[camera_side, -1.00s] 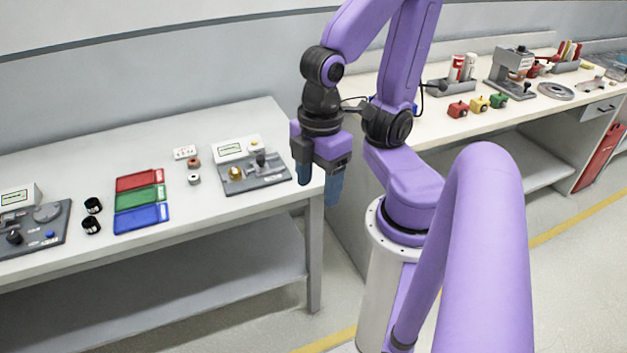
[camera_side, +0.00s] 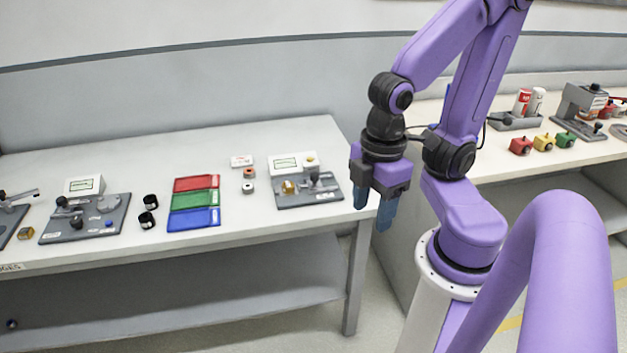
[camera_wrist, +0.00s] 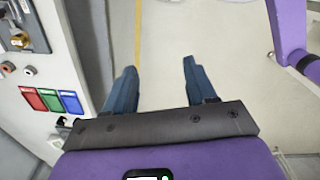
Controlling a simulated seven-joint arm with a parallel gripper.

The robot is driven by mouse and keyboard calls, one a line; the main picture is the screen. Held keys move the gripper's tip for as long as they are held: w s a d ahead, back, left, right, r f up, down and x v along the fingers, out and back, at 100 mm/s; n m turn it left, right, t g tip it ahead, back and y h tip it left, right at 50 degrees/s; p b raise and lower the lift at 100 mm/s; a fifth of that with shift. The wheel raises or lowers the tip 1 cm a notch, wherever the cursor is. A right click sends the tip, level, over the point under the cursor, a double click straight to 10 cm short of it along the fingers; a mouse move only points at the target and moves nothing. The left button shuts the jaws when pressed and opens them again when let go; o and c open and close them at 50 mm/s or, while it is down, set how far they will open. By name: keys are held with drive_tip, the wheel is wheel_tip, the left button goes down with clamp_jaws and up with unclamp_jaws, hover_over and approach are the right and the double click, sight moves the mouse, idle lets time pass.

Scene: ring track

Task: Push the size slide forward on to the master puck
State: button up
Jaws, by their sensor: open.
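A grey gauge fixture (camera_side: 335,193) with a display box stands at the right end of the left bench. A gold round piece (camera_side: 290,187), which looks like the master puck, sits on its front left part. A grey slide-like part with a dark knob (camera_side: 318,184) is to its right; I cannot tell whether they touch. In the wrist view, the gold piece (camera_wrist: 20,40) shows at the upper left edge. My gripper (camera_side: 373,217) is open and empty, pointing down just right of the bench end. Its blue fingers also show apart in the wrist view (camera_wrist: 159,70).
Red (camera_side: 196,183), green (camera_side: 194,200) and blue (camera_side: 194,217) trays lie left of the fixture, with small rings (camera_side: 248,180) between. Another gauge station (camera_side: 85,218) stands further left. A second bench (camera_side: 480,165) is behind my arm at right.

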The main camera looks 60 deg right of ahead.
drive_tip(key=w+m, duration=0.3)
drive_tip(key=w, duration=0.6)
drive_tip(key=m, duration=1)
hover_over(314, 174)
wheel_tip(314, 174, down, 3)
wheel_tip(314, 174, down, 17)
drive_tip(key=shift+s, duration=0.1)
drive_tip(key=shift+c, duration=0.3)
clamp_jaws()
